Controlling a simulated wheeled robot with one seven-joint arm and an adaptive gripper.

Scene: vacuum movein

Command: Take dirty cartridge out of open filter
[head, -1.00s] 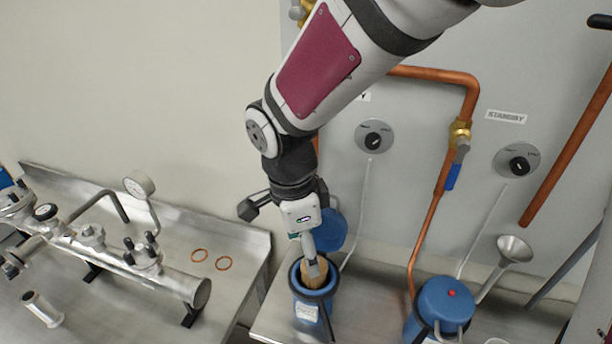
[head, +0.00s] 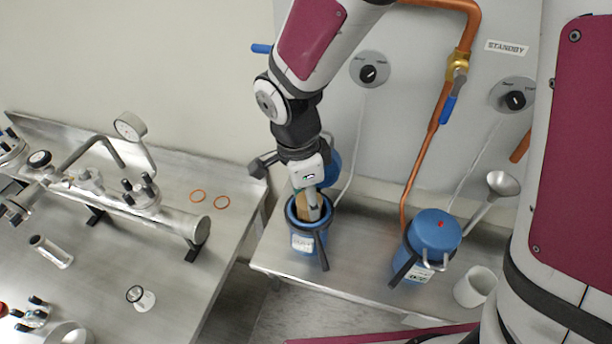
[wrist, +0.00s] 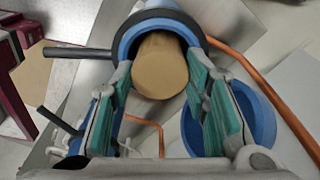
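The open filter is a blue housing (head: 303,243) standing on the steel bench, and its dark mouth faces up. The dirty cartridge (head: 303,207), tan-brown, stands inside it, its upper end showing at the mouth. My gripper (head: 313,208) points down into the mouth. In the wrist view the cartridge (wrist: 160,66) lies between the green-padded fingertips of my gripper (wrist: 158,68), one on each side. The fingers look apart, with a narrow gap at the left; contact at the right is unclear. The cartridge's lower part is hidden. The filter's blue lid (head: 331,165) hangs open behind.
A closed blue filter (head: 437,233) stands to the right, with a white cup (head: 475,286) and a metal funnel (head: 503,184) near it. A copper pipe (head: 424,155) runs down behind. The left bench carries a steel pipe assembly (head: 170,215) and two orange rings (head: 197,196).

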